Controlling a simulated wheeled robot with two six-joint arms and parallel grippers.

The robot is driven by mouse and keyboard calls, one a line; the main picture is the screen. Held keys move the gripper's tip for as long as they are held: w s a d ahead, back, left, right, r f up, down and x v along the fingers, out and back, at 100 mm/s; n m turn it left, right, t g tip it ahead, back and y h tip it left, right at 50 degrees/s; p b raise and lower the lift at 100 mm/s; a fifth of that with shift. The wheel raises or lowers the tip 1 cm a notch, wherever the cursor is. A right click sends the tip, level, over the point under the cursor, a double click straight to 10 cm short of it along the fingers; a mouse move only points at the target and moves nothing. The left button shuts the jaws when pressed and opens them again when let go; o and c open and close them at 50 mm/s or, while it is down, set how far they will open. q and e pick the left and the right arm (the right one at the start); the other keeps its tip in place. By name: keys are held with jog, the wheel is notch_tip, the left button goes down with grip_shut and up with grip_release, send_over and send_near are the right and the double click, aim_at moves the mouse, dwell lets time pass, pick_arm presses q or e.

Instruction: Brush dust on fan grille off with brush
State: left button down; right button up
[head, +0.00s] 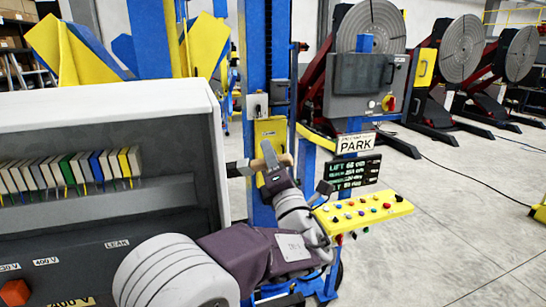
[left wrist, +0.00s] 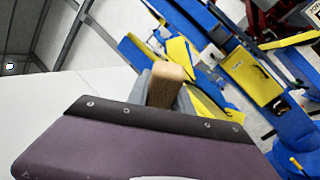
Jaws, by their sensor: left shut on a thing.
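My left gripper (head: 274,170) is shut on the brush, beside the right edge of the grey cabinet. In the left wrist view, the wooden handle (left wrist: 170,84) stands between the fingers, partly hidden by my own wrist. A short light-and-dark piece just left of the gripper, by the cabinet edge, may be the brush head; I cannot tell for sure. I cannot make out the fan grille or any dust in either view. My right gripper is not in view.
The open grey cabinet (head: 110,98) fills the left, with a row of coloured modules (head: 70,170). A blue column (head: 264,60) stands behind my gripper. A yellow button panel (head: 362,210) and a PARK sign (head: 355,143) are close on the right. Open floor lies further right.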

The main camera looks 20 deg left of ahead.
pick_arm(q)
jog(key=shift+w+a, duration=2)
jog(key=shift+w, duration=0.85)
jog(key=w+d+p, duration=0.2)
jog(key=w+d, duration=0.1)
jog(key=d, duration=0.2)
jog(key=shift+p, duration=0.3)
jog(key=shift+d, duration=0.1)
